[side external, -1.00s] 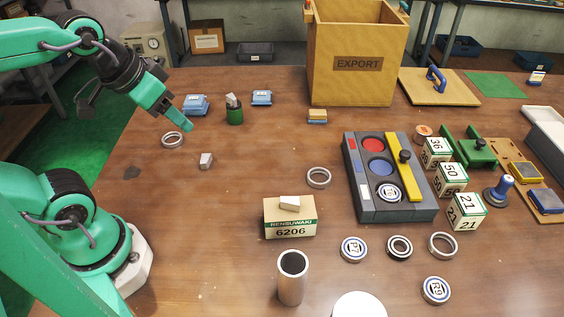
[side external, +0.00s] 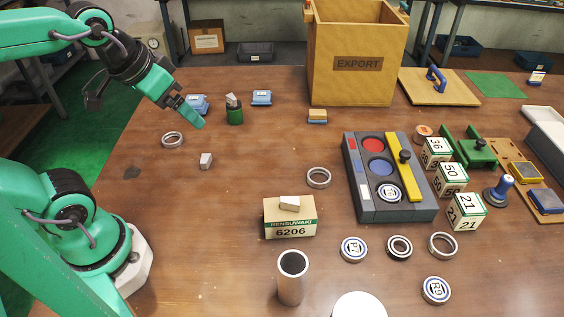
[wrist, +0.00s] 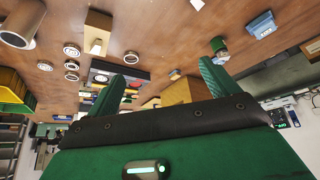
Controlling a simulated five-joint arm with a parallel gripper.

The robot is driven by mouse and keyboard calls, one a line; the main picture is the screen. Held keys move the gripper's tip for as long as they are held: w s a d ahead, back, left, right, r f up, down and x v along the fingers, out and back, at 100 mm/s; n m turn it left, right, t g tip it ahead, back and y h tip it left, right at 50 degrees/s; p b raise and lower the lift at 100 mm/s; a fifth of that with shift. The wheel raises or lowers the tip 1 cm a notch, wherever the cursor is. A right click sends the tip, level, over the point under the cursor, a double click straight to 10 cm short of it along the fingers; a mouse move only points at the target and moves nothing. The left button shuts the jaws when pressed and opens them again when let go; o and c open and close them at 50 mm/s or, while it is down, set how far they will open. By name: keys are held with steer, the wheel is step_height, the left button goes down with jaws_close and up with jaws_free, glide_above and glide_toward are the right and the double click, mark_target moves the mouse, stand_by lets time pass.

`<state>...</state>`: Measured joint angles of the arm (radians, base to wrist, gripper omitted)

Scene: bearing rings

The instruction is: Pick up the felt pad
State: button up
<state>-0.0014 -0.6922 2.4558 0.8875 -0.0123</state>
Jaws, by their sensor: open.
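I cannot tell for sure which piece is the felt pad. A small pale block (side external: 289,203) lies on top of the cream and green 6206 carton (side external: 290,228); it also shows in the wrist view (wrist: 96,46). A small grey-white block (side external: 206,160) lies on the table at left. Another pale piece (side external: 231,100) sticks out of a green cup (side external: 235,116). My gripper (side external: 198,123) hangs above the table, left of the green cup and beyond the grey-white block. In the wrist view its fingers (wrist: 166,84) are spread apart with nothing between them.
A steel tube (side external: 292,280) and several bearing rings, one a bare ring (side external: 318,178), stand around the carton. A grey tray (side external: 422,212) with red and blue discs is right of centre. The wooden EXPORT crate (side external: 358,85) stands behind. The table's middle left is mostly clear.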

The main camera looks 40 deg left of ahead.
steer(key=w+r+n, duration=0.1)
steer(key=w+r, duration=0.1)
steer(key=w, duration=0.9)
steer(key=n, duration=0.3)
glide_above(316, 111)
steer(key=s, duration=0.3)
steer(key=shift+w+d+f, duration=0.1)
steer(key=shift+f, duration=5.35)
steer(key=shift+w+d+f, duration=0.1)
steer(key=shift+f, duration=5.35)
steer(key=shift+f, duration=0.1)
steer(key=shift+x, duration=2.5)
steer(key=shift+a, duration=0.1)
steer(key=c, duration=1)
